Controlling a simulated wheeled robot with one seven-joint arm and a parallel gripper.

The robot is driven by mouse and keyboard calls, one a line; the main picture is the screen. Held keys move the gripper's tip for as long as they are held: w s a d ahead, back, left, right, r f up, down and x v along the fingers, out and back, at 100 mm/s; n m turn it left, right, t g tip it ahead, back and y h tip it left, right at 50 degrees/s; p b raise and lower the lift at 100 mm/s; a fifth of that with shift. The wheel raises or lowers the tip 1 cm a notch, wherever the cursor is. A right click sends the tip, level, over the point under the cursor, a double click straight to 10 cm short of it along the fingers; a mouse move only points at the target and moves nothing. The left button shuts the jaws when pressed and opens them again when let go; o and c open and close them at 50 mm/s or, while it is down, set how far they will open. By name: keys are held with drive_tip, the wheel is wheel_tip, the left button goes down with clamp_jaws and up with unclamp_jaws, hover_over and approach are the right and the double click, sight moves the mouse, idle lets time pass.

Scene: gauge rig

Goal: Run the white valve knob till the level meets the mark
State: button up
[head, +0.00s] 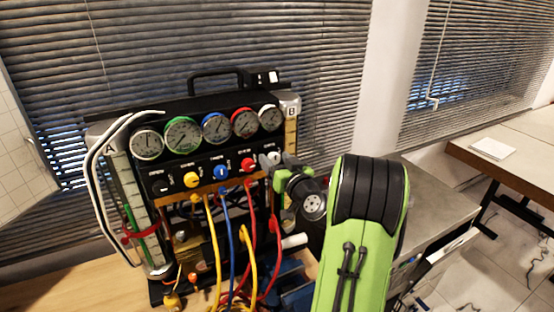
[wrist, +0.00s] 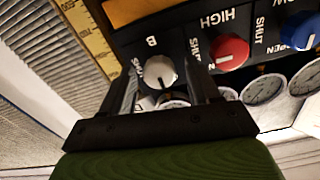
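The white valve knob (wrist: 160,72), marked B, is at the right end of the knob row; it also shows in the head view (head: 275,157). My gripper (wrist: 164,78) is open, with one finger on each side of the knob and gaps showing between. In the head view my gripper (head: 272,164) reaches the panel from the right. Tube B's yellow scale (head: 290,137) stands at the panel's right side, partly hidden by my gripper; I cannot make out its level or mark. Tube A (head: 131,196) at the left has green liquid and a red band (head: 141,234).
The red knob (wrist: 229,52) sits close beside my finger, with the blue knob (wrist: 298,32) beyond. Several round gauges (head: 215,128) line the panel top. Yellow, blue and red hoses (head: 232,240) hang below. A grey bench (head: 440,195) lies to the right.

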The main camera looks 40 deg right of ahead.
drive_tip(key=c, duration=1)
drive_tip(key=shift+m, duration=0.3)
drive_tip(key=m+b, duration=0.1)
drive_tip(key=m, duration=0.3)
drive_tip(key=shift+b, duration=0.4)
drive_tip(key=m, duration=0.4)
drive_tip(key=shift+d+m, duration=0.1)
drive_tip(key=shift+m, duration=0.3)
drive_tip(key=m, duration=0.4)
drive_tip(key=shift+m, duration=0.3)
drive_tip(key=shift+f+m+p, duration=0.15)
drive_tip(key=shift+m+p, duration=0.5)
drive_tip(key=shift+m, duration=1.35)
